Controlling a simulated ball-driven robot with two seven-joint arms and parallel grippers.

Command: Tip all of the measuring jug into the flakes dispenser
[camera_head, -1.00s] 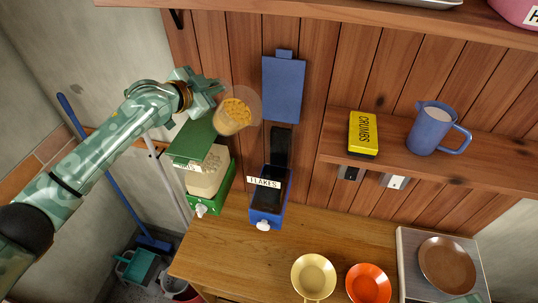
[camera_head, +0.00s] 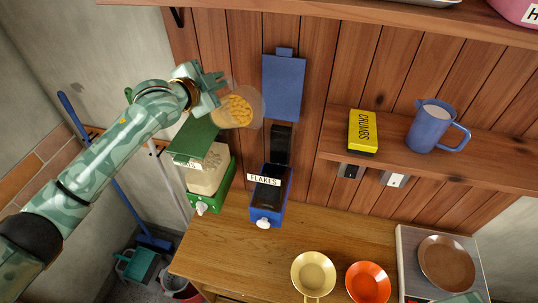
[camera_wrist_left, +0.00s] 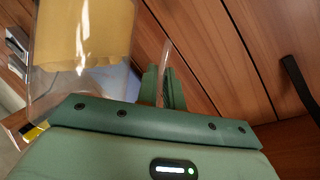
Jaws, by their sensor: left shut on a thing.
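The clear measuring jug (camera_head: 243,100) holds golden flakes and is up in the air, left of the blue panel. My left gripper (camera_head: 216,92) is shut on it at its left side. In the left wrist view the jug (camera_wrist_left: 85,40) is left of the green fingers (camera_wrist_left: 164,88), with a clear part between them. The jug looks tilted; I see nothing falling from it. The flakes dispenser (camera_head: 268,205) is blue, labelled FLAKES, with a dark open top. It stands below and to the right of the jug.
A green dispenser (camera_head: 208,190) stands left of the blue one, its green lid raised. A blue panel (camera_head: 283,88) is upright against the wood wall. A yellow CRUMBS box (camera_head: 362,131) and blue pitcher (camera_head: 431,132) stand on the shelf. Bowls (camera_head: 313,272) are on the counter.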

